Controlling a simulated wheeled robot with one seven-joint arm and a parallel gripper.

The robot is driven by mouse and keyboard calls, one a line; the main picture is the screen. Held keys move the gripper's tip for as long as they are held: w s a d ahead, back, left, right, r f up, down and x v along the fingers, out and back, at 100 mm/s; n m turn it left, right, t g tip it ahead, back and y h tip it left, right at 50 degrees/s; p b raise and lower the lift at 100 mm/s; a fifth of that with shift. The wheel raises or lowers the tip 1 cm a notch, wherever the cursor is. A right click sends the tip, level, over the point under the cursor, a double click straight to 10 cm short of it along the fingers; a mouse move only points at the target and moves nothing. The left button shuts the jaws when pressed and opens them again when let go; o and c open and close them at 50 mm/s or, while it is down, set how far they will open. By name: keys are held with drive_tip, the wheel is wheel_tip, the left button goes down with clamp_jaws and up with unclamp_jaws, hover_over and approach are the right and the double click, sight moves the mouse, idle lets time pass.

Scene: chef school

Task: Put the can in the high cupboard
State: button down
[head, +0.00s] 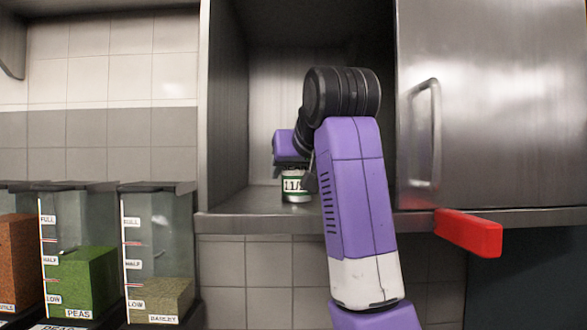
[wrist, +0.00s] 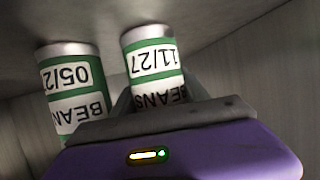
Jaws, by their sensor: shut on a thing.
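A can with a green and white label dated 11/27 (head: 295,187) is inside the open compartment of the high cupboard (head: 265,200). My gripper (head: 297,169) reaches into the compartment and is shut on this can. In the wrist view, the can (wrist: 150,65) sits between the fingers, with its BEANS label partly covered by the gripper. The can is upright at the shelf floor; I cannot tell whether it touches it. A second beans can (wrist: 70,85), dated 05/2-something, is close beside it in the wrist view. That second can cannot be made out in the head view.
A shut steel cupboard door (head: 490,100) with a handle (head: 434,135) is right of the compartment. A red bar (head: 468,233) sticks out below it. Bins of peas (head: 88,280) and barley (head: 160,295) stand at the lower left. The compartment's left side looks clear.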

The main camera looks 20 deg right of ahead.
drive_tip(key=shift+f, duration=0.1)
drive_tip(key=c, duration=0.8)
unclamp_jaws()
drive_tip(key=shift+c, duration=0.2)
drive_tip(key=b+v, duration=0.1)
drive_tip(key=v, duration=0.5)
drive_tip(key=b+v, duration=0.1)
drive_tip(key=v, duration=0.2)
drive_tip(key=shift+w+a+r+b, duration=0.15)
drive_tip(key=shift+a+r+b, duration=0.15)
drive_tip(key=shift+r+b, duration=0.05)
drive_tip(key=shift+s+d+f, duration=0.1)
drive_tip(key=shift+s, duration=0.35)
drive_tip(key=shift+b+v, duration=0.4)
drive_tip(key=shift+v, duration=0.8)
drive_tip(key=shift+d, duration=0.15)
drive_tip(key=shift+f, duration=0.1)
